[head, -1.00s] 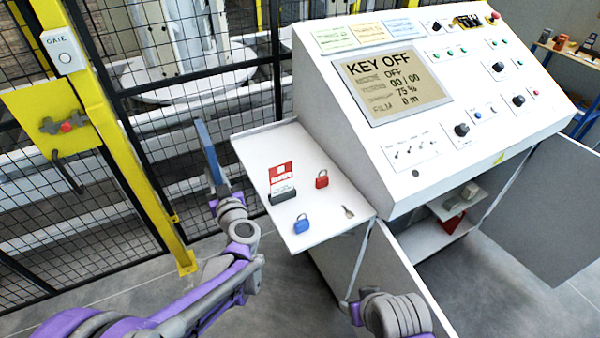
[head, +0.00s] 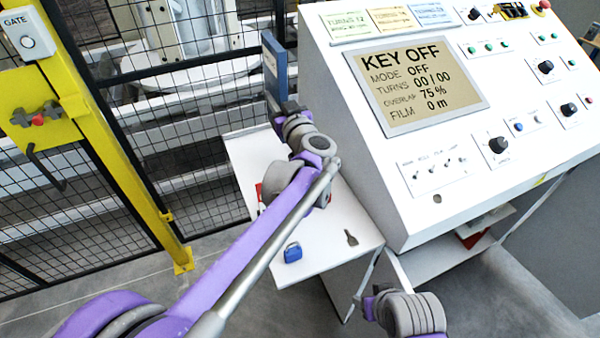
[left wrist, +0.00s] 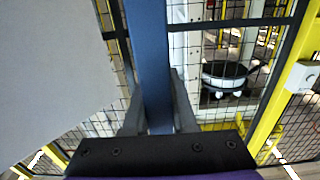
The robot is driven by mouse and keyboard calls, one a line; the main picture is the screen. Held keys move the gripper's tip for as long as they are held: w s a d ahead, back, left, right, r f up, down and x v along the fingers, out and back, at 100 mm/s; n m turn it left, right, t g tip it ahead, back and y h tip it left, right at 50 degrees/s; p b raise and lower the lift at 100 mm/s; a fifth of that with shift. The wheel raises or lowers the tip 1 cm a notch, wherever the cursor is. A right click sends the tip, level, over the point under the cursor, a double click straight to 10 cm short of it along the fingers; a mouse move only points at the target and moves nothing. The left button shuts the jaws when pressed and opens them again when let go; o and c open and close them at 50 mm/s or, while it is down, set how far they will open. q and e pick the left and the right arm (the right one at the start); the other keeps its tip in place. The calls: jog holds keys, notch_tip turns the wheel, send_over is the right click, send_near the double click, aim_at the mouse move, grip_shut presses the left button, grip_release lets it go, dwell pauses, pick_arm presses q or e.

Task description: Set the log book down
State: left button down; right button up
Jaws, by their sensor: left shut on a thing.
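The log book (head: 274,66) is a thin blue slab held upright, seen almost edge-on. My left gripper (head: 283,104) is shut on its lower end, at the left side of the console and above the far part of the side shelf (head: 318,260). The book is raised clear of the shelf. In the left wrist view the blue log book (left wrist: 149,65) stands between the two grey fingers of my left gripper (left wrist: 158,118). My right gripper's fingers are not in view.
A blue padlock (head: 292,252) and a key (head: 350,237) lie on the shelf's near part. A red item (head: 259,192) is mostly hidden behind my left arm. The sloped console (head: 420,165) stands close on the right, a mesh fence (head: 190,120) behind.

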pick_arm(q)
jog(key=f, duration=0.5)
jog(key=shift+s+a+f, duration=0.15)
jog(key=shift+s+f, duration=0.05)
jog(key=shift+f, duration=0.05)
jog(key=shift+w+f+b, duration=0.1)
jog(key=shift+f+b, duration=0.2)
jog(key=shift+f, duration=1.95)
jog(key=shift+f, duration=0.15)
jog(key=c, duration=0.7)
grip_release()
jog(key=shift+r, duration=0.25)
jog(key=b+v, duration=0.1)
jog(key=v, duration=1.1)
